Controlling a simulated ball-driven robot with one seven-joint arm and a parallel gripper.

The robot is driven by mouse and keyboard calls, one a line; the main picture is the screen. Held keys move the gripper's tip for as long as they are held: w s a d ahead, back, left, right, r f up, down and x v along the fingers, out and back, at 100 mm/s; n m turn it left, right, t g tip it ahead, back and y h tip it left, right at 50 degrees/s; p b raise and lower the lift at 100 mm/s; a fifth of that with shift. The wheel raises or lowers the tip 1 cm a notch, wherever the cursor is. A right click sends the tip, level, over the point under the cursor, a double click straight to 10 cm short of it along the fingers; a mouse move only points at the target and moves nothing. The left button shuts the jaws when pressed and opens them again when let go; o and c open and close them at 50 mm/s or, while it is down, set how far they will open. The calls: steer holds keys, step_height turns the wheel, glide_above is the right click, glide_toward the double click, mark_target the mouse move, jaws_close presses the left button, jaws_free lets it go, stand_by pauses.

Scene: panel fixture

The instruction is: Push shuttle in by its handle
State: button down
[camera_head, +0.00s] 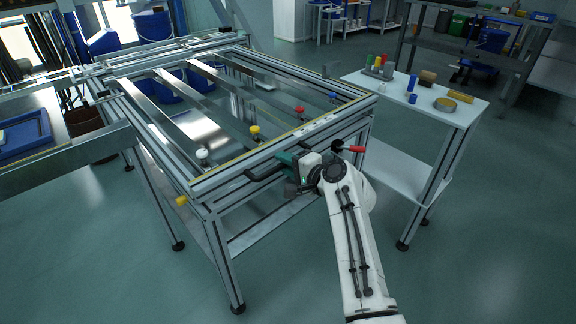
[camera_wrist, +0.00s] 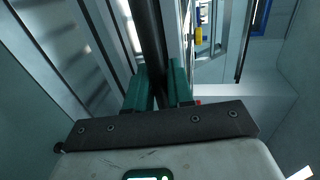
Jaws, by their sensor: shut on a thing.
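The panel fixture (camera_head: 200,187) is an aluminium-profile frame on legs, with several long rails across its open top. A black bar handle (camera_head: 262,174) runs along its near side. My gripper (camera_head: 288,160) is at this near side, by the handle's right part. In the wrist view, the teal fingers of my gripper (camera_wrist: 160,78) are shut on the black handle (camera_wrist: 149,30), one on each side of it. Which part of the frame is the shuttle, and how far in it sits, I cannot tell.
A red-handled lever (camera_head: 356,149) sticks out right of my wrist. Yellow (camera_head: 255,130), blue (camera_head: 333,96) and red (camera_head: 299,108) knobs stand on the rails. A white side table (camera_head: 455,118) with small parts stands at right. The floor on the left front is clear.

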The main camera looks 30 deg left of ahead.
steer(key=shift+a, duration=0.1)
steer(key=c, duration=1.2)
jaws_free()
steer(key=shift+a, duration=0.15)
steer(key=shift+s+d+r+p, duration=0.1)
steer(key=shift+d+r+p, duration=0.1)
steer(key=shift+d+p, duration=0.3)
steer(key=p+v, duration=0.3)
steer(key=v, duration=0.6)
steer(key=shift+s+d+p, duration=0.1)
steer(key=shift+d+p, duration=0.2)
steer(key=shift+d, duration=0.05)
